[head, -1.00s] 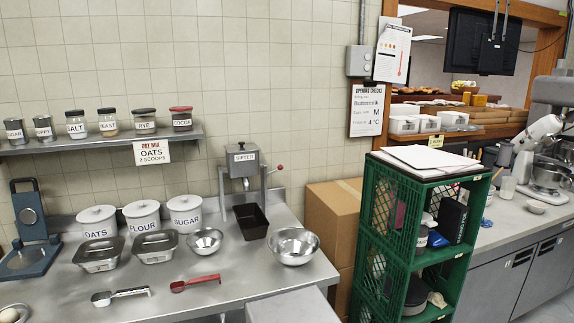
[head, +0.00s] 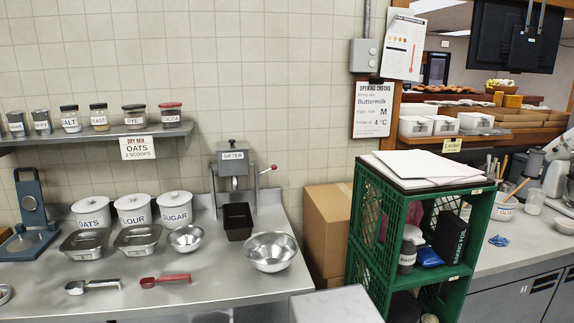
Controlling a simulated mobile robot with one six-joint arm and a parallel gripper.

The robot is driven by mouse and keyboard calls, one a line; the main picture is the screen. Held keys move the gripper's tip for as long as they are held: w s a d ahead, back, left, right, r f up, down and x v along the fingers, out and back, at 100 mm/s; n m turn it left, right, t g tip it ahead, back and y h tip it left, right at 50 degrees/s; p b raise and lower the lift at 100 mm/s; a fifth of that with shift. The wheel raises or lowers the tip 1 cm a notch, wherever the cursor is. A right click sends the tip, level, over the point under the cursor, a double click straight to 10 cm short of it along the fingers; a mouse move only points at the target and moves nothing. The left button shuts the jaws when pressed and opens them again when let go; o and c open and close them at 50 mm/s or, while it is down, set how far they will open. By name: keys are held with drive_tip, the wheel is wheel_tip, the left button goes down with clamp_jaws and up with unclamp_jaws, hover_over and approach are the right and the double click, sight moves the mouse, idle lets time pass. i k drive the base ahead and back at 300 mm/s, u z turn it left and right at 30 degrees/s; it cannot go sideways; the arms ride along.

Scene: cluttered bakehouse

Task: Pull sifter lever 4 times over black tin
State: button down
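The sifter (head: 233,158) is a grey box labelled SIFTER on a metal stand at the back of the steel counter. Its lever (head: 268,169) sticks out to the right and ends in a red knob. The black tin (head: 238,221) is a dark rectangular loaf tin standing on the counter under the front of the sifter. From this angle I cannot tell whether anything is in the tin. My gripper is not in view.
A steel bowl (head: 270,252) stands right of the tin, a smaller bowl (head: 186,239) left. A red scoop (head: 165,280) lies in front. White canisters (head: 133,209) stand at the back left. A cardboard box (head: 326,233) and green crate shelf (head: 368,228) stand beyond the counter's right end.

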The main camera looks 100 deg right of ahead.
sight(274, 167)
drive_tip(key=u, duration=0.2)
drive_tip(key=k, duration=0.5)
drive_tip(key=z, duration=1.95)
drive_tip(key=i, duration=1)
drive_tip(key=z, duration=0.1)
drive_tip(key=k, duration=0.35)
